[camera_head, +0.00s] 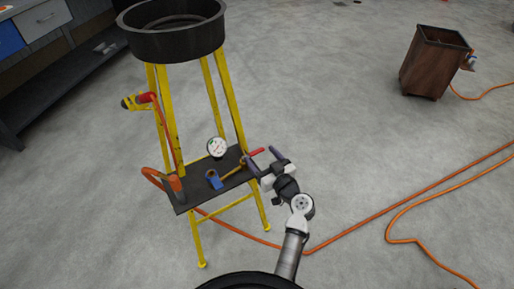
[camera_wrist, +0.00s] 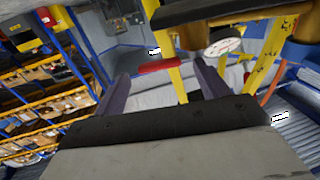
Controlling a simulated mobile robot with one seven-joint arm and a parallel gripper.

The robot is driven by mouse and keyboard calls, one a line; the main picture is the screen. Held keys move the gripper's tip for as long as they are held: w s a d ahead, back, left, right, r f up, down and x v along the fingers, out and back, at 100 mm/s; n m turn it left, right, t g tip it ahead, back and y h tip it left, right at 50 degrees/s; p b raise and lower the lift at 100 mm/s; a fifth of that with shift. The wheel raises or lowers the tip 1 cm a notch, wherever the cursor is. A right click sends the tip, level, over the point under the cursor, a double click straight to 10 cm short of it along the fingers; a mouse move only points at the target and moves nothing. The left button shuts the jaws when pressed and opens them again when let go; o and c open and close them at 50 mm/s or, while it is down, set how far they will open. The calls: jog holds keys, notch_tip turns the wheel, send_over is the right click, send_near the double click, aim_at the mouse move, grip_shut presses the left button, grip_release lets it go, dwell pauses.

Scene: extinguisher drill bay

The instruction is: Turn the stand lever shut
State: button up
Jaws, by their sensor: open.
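The stand (camera_head: 236,105) has yellow legs, a black round basin on top and a black shelf (camera_head: 185,203) lower down. A red lever handle (camera_head: 256,152) sticks out at the right end of the shelf; it also shows in the wrist view (camera_wrist: 159,65). My gripper (camera_head: 260,156) is open beside the shelf's right end. Its two purple-grey fingers (camera_wrist: 162,84) point at the red handle, which shows across the gap between them. I cannot tell whether they touch it.
A white round gauge (camera_head: 217,147), a brass pipe and a blue-tagged part (camera_head: 214,180) sit on the shelf. An orange hose (camera_head: 370,218) runs over the floor. A brown bin (camera_head: 432,65) stands at upper right, a workbench (camera_head: 45,55) at upper left. Grey floor between is clear.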

aim_at(258, 153)
jog(key=shift+p+x, duration=0.3)
jog(key=shift+x, duration=1.4)
jog(key=c, duration=1.4)
